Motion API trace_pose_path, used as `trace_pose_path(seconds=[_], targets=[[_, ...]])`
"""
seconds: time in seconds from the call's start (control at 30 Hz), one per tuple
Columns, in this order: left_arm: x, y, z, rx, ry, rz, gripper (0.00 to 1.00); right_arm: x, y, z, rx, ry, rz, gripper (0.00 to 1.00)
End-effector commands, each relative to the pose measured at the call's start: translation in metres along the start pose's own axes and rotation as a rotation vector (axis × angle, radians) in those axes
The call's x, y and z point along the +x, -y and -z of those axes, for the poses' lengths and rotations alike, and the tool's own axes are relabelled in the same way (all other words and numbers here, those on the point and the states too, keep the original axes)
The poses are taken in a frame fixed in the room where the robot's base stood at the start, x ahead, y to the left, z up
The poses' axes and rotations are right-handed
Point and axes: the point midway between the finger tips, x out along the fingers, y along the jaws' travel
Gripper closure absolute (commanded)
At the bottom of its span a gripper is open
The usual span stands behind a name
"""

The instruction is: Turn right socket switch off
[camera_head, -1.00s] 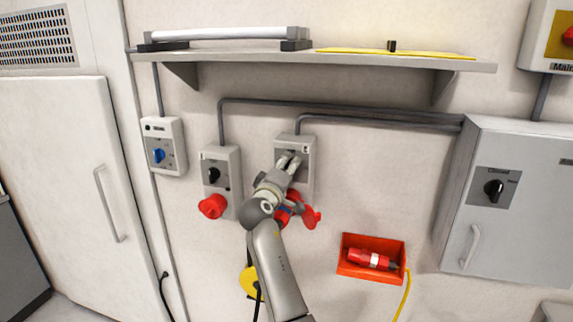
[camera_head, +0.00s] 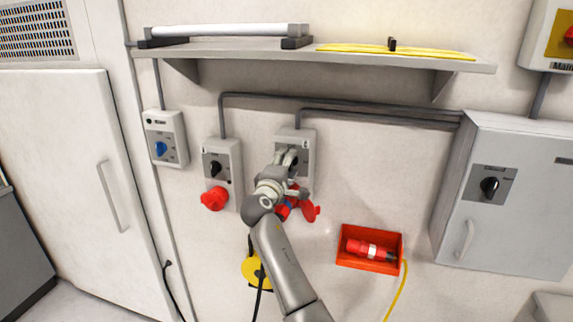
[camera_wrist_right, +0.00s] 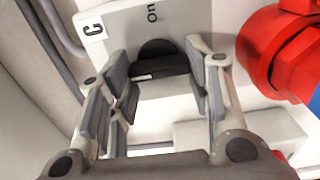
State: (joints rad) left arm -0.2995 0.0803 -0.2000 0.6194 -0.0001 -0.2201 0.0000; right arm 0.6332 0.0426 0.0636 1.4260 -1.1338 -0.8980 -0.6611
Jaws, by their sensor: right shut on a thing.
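The right socket box (camera_head: 309,143) is a light grey box on the wall, with a red socket cover (camera_head: 309,211) low on it. My right gripper (camera_head: 287,157) reaches up to its front and hides most of the switch. In the wrist view, the black switch knob (camera_wrist_right: 158,62) lies between the two fingers of my right gripper (camera_wrist_right: 160,88), which is shut on it. My left gripper is not in view.
A similar socket box (camera_head: 222,151) with a black knob and red cover is close on the left. A blue-knob switch box (camera_head: 164,135) is further left. A shelf (camera_head: 350,58) is above. A red bin (camera_head: 368,266) and grey cabinet (camera_head: 480,240) are to the right.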

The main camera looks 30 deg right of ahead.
Motion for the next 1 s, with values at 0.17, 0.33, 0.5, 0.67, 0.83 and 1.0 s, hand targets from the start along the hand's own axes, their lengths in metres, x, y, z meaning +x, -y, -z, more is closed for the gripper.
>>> trace_pose_path(seconds=[0.17, 0.33, 0.5, 0.67, 0.83, 1.0], targets=[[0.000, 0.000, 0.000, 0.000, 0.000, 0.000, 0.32, 0.001, -0.002, -0.001, -0.003, 0.001, -0.006, 0.78], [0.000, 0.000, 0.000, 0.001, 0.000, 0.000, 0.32, 0.001, -0.002, -0.001, -0.002, 0.001, -0.005, 0.38], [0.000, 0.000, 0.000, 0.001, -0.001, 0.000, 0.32, 0.000, -0.001, 0.000, -0.001, 0.001, -0.003, 0.32], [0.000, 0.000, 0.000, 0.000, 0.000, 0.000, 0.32, 0.000, -0.001, 0.000, -0.001, 0.000, -0.002, 0.32], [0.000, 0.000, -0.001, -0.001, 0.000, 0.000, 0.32, -0.009, 0.000, 0.000, -0.002, -0.001, -0.001, 0.32], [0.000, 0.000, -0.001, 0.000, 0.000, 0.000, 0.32, -0.037, 0.001, 0.001, 0.001, -0.002, -0.001, 0.32]])
